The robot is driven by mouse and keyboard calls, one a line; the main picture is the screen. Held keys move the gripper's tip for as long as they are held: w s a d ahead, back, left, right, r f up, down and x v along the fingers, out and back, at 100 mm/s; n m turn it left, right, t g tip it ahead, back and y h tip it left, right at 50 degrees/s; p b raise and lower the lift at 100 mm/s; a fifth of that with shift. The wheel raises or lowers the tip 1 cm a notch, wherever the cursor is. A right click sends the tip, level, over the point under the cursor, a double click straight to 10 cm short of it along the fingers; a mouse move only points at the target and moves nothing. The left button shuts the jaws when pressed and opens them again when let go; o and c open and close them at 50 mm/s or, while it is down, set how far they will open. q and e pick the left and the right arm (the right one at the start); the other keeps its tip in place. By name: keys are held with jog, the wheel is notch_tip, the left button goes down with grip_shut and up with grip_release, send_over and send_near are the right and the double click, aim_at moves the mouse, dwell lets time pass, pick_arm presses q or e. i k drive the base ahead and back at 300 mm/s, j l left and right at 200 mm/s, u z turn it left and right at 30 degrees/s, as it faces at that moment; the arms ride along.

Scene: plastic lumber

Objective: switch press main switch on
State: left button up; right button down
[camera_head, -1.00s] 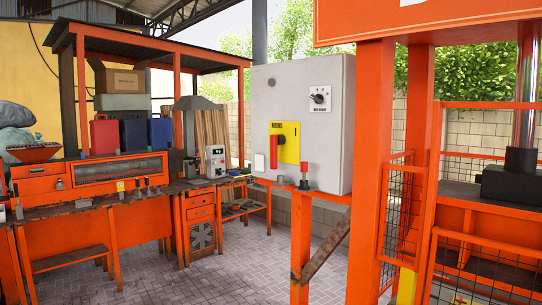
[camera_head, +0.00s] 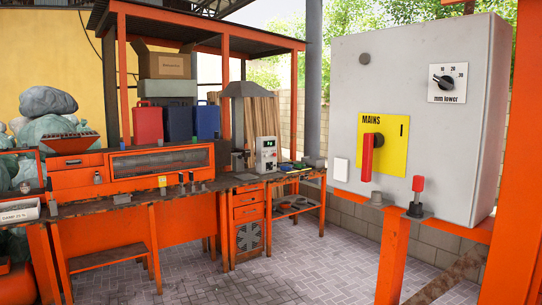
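The main switch is a red lever handle (camera_head: 367,160) on a yellow plate (camera_head: 394,150) marked MAINS. It sits on the front of a grey control box (camera_head: 400,80) at the right of the head view. The lever hangs straight down from its dark pivot, and an "I" mark shows at the plate's upper right. Neither of my grippers is in the head view.
A black rotary knob (camera_head: 443,82) is at the box's upper right. A red-topped stick (camera_head: 417,196) stands below the box on an orange post (camera_head: 393,262). Orange workbenches (camera_head: 170,230) fill the left. Paved floor (camera_head: 310,260) is clear between.

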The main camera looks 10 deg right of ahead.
aim_at(371, 141)
jog(key=i+j+z, duration=0.2)
jog(key=i, duration=0.3)
jog(key=i+z, duration=0.15)
jog(key=i, duration=0.4)
jog(key=i+j+z, duration=0.2)
jog(key=i, duration=0.3)
jog(key=i+j+z, duration=0.2)
jog(key=z, duration=0.25)
jog(key=i+j+z, duration=0.35)
jog(key=z, duration=0.15)
jog(key=i+j+z, duration=0.2)
jog(key=j+z, duration=0.25)
jog(key=i+j+z, duration=0.15)
jog(key=j+z, duration=0.75)
